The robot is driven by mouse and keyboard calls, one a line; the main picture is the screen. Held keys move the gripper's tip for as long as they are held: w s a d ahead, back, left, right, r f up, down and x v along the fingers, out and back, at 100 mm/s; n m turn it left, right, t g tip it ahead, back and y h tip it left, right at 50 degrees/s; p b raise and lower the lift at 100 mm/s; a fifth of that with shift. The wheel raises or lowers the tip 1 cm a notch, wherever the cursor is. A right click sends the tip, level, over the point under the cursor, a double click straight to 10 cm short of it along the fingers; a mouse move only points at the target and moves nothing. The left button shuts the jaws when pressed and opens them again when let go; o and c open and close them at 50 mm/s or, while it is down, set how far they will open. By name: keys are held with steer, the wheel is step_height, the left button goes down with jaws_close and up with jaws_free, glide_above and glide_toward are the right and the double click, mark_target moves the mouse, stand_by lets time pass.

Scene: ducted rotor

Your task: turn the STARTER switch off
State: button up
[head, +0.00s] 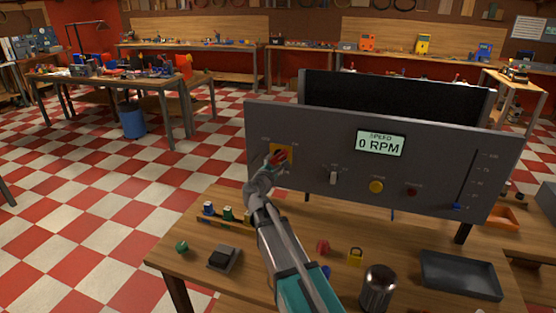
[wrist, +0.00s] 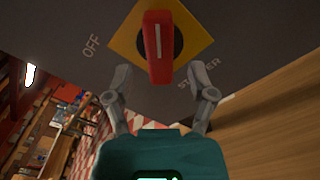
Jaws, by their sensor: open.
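The STARTER switch (wrist: 158,45) is a red rotary handle with a white line, on a yellow diamond plate (wrist: 193,42). In the wrist view its long side runs up and down, and the word OFF stands to its left, not in line with it. A partly covered STARTER label is at the lower right. In the head view the red handle (head: 280,155) shows on the panel's left part, partly behind my gripper (head: 270,164). My gripper (wrist: 162,74) is open, one finger on each side of the handle's near end, with gaps visible; contact does not show.
The grey panel (head: 330,140) stands on a wooden bench and carries a display reading 0 RPM (head: 380,143), a small toggle (head: 334,178), a yellow knob (head: 376,186) and a slider (head: 456,206). A metal cup (head: 377,288) and a dark tray (head: 460,274) stand on the bench.

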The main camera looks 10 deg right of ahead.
mark_target(277, 160)
steer(key=shift+x, duration=1.7)
jaws_close()
